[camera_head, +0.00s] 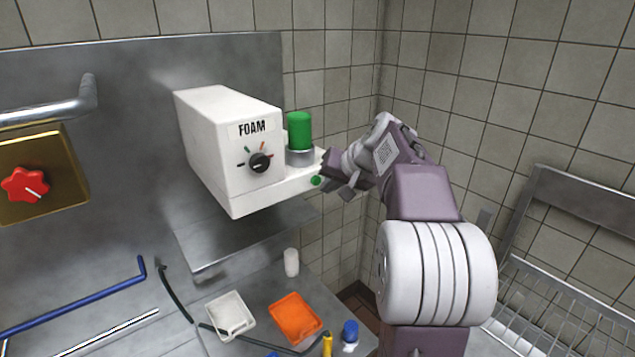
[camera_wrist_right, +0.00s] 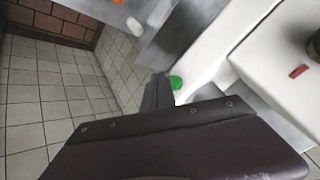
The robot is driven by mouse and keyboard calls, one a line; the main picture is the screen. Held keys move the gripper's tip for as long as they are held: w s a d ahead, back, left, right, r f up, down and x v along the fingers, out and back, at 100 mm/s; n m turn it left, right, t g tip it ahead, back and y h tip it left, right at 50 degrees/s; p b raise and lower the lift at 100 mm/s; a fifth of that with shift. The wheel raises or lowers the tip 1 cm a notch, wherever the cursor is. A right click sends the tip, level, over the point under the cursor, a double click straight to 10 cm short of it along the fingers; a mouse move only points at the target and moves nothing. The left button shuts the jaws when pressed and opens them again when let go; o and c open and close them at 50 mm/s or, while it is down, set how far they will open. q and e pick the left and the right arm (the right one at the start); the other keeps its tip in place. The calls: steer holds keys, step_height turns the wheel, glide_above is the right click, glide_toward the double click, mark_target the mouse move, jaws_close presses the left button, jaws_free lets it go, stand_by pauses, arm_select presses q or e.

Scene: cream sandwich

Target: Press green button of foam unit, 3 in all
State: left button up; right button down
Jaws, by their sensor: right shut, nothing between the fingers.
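The white foam unit (camera_head: 205,125) is mounted on the steel back panel, with a FOAM label and a black dial (camera_head: 260,162) on its front. Its small green button (camera_head: 316,181) sits at the right end of the low white ledge. The button also shows in the right wrist view (camera_wrist_right: 176,82). My right gripper (camera_head: 335,181) is shut and empty, with its fingertips close beside the button. I cannot tell whether they touch it. In the wrist view the dark fingers (camera_wrist_right: 158,92) lie just left of the button. My left gripper is not in view.
A green-capped cylinder (camera_head: 300,131) stands on the unit's ledge. Below are a steel shelf (camera_head: 215,255), a white cup (camera_head: 291,262), a white tray (camera_head: 230,314) and an orange tray (camera_head: 296,317). A wire rack (camera_head: 560,310) is at right. A red knob (camera_head: 25,185) is at left.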

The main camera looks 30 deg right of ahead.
steer(key=shift+w, duration=0.1)
steer(key=shift+w, duration=0.35)
steer(key=shift+w+a+r+p, duration=0.1)
steer(key=shift+w+p, duration=0.3)
steer(key=shift+p, duration=0.05)
stand_by(0.5)
stand_by(0.4)
steer(key=shift+s+b, duration=0.55)
steer(key=shift+s, duration=0.3)
steer(key=shift+s, duration=0.1)
